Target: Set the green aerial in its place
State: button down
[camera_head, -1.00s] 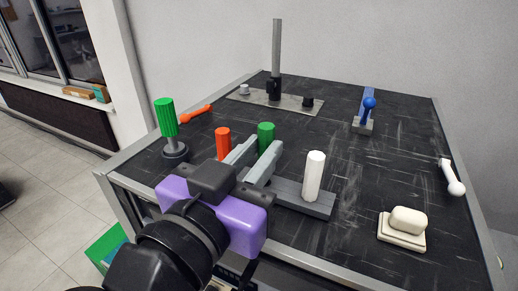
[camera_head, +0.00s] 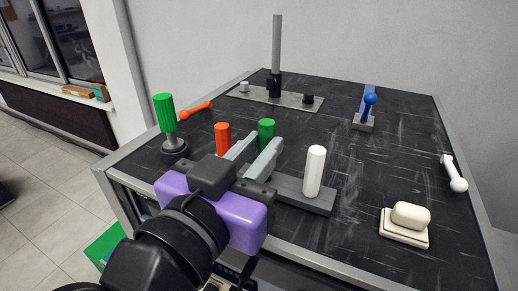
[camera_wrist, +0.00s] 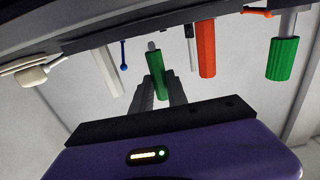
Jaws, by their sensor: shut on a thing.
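The green aerial (camera_head: 266,129) is a short green cylinder. My gripper (camera_head: 262,143) is shut on it, with one grey finger on each side. In the wrist view the green aerial (camera_wrist: 156,72) stands between the fingers, and its thin grey pin shows clear beyond it. It looks raised above the dark grey block (camera_head: 300,196), between a red cylinder (camera_head: 222,134) and a white one (camera_head: 315,172) there. The fingers hide its lower part in the head view. A metal plate (camera_head: 292,103) at the back carries a tall grey pole (camera_head: 277,50), a pale cap and a black cap.
A green ribbed handle (camera_head: 165,113) on a round black base stands at the left edge, beside an orange lever (camera_head: 196,112). A blue lever (camera_head: 370,104) stands at the back right. A cream block (camera_head: 408,222) and a white lever (camera_head: 454,174) lie right. The table's middle is clear.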

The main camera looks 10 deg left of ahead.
jog(key=shift+f, duration=0.2)
jog(key=shift+f+b, duration=0.35)
jog(key=shift+b, duration=0.15)
jog(key=shift+f+b, duration=0.5)
jog(key=shift+f, duration=0.1)
jog(key=c, duration=1.2)
grip_release()
jog(key=shift+c, duration=0.2)
jog(key=b+v, duration=0.1)
jog(key=v, duration=0.7)
